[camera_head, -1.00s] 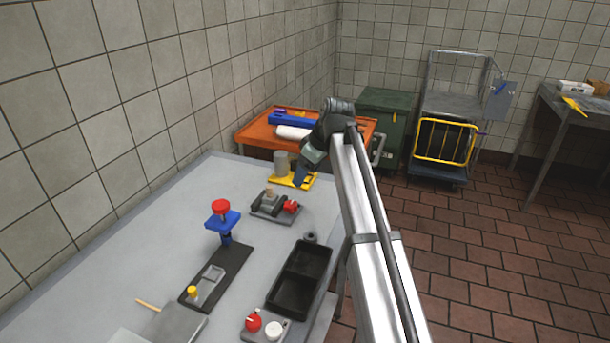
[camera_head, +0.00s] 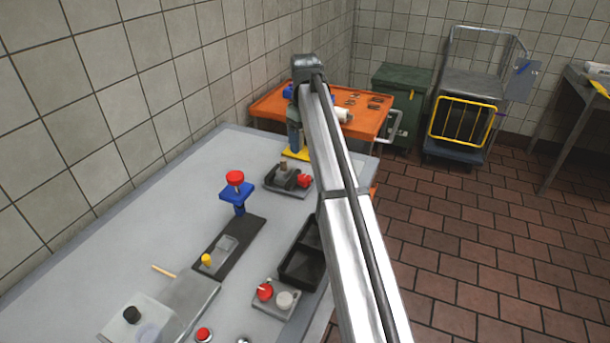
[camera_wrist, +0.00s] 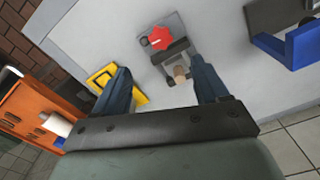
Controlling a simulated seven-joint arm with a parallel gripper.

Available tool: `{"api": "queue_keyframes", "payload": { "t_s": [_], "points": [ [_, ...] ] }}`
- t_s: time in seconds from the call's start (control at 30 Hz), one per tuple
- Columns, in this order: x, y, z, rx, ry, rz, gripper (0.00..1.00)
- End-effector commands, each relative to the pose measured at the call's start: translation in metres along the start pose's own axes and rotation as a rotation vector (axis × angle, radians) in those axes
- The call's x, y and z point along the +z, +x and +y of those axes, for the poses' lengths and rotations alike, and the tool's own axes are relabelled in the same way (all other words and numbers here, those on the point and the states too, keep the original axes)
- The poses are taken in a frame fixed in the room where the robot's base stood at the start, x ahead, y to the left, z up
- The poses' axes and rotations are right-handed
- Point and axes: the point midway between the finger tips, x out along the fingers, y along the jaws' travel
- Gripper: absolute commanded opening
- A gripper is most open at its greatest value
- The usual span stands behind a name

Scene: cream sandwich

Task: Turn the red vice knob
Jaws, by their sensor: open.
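The red vice knob (camera_head: 304,181) sits at the right end of a small grey vice (camera_head: 281,183) near the far end of the table. In the wrist view the knob (camera_wrist: 160,38) is a red lobed shape, and a tan peg (camera_wrist: 180,75) stands in the vice (camera_wrist: 174,49). My gripper (camera_head: 294,145) points down above the far end of the table, beyond the vice in the head view. In the wrist view my gripper (camera_wrist: 164,78) has its blue fingers wide apart, with nothing between them held. The knob lies ahead of the fingertips, apart from them.
A yellow fixture (camera_wrist: 138,97) lies beside the left finger in the wrist view. A blue stand with a red top (camera_head: 235,178) rises left of the vice. A black tray (camera_head: 300,268) lies nearer. An orange cart (camera_head: 365,120) stands past the table's far edge.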

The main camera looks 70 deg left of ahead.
Motion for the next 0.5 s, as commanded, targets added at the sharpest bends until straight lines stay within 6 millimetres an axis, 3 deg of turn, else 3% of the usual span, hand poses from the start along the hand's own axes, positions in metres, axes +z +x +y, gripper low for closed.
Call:
{"api": "queue_keyframes", "payload": {
  "t_s": [0.5],
  "points": [
    [0.000,0.087,-0.001,-0.001,-0.003,0.001,0.73]
  ]
}}
